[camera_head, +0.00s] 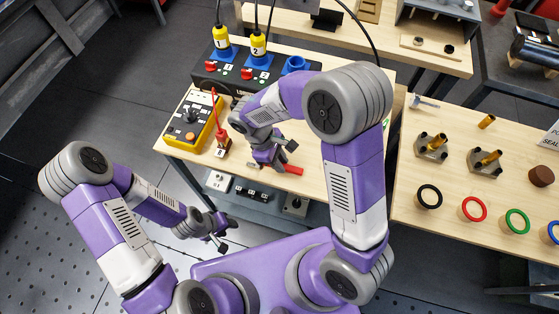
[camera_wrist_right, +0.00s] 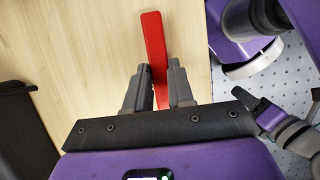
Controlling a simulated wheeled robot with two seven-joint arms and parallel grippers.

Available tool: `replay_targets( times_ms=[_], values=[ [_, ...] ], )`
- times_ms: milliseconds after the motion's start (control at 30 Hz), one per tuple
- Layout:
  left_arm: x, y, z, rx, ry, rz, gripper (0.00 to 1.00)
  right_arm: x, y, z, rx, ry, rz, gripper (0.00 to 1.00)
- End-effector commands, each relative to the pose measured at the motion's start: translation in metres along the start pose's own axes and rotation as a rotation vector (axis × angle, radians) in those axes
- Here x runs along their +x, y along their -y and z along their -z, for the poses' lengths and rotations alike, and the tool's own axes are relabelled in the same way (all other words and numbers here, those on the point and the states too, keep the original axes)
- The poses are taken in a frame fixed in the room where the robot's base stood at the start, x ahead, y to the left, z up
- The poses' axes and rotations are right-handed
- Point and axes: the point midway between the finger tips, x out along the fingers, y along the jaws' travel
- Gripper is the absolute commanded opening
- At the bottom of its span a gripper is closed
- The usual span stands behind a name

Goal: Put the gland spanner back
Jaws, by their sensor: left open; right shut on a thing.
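The gland spanner, a flat red tool, shows at the table's front edge in the head view (camera_head: 293,170). In the right wrist view its red bar (camera_wrist_right: 153,42) stands out between the two fingers. My right gripper (camera_head: 273,165) is shut on it, and the same gripper shows in the wrist view (camera_wrist_right: 162,92). The spanner's other end is hidden by the gripper. I cannot tell whether it touches the tabletop. My left gripper (camera_head: 222,233) is open and empty, low in front of the table and left of the spanner.
The wooden table (camera_head: 345,150) bears a black socket box (camera_head: 215,72) with yellow numbered plugs and a yellow control box (camera_head: 190,120) with a red lead. A right-hand table (camera_head: 420,155) holds brass fittings and coloured rings (camera_head: 473,209).

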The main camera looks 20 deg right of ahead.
Motion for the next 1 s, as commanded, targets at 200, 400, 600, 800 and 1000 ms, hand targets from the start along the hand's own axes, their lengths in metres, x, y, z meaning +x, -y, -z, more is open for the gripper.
replay_targets(
  times_ms=[200,400,600,800,1000],
  values=[
    [0.003,0.001,0.000,0.000,0.000,0.000,0.43,0.004,0.000,0.002,0.000,0.000,0.000,0.00],
    [0.002,0.001,0.000,0.000,0.000,0.000,0.43,0.003,0.000,0.001,0.000,0.000,0.000,0.48],
    [0.002,0.001,0.000,0.000,0.000,0.000,0.43,0.002,0.000,0.001,0.000,0.000,0.000,0.48],
    [-0.004,-0.001,0.000,0.000,0.000,0.000,0.43,-0.011,0.000,0.000,0.000,-0.004,-0.001,0.48],
    [-0.014,-0.005,-0.001,0.000,0.000,0.000,0.43,-0.053,0.000,0.000,-0.001,-0.005,-0.003,0.48]
  ],
)
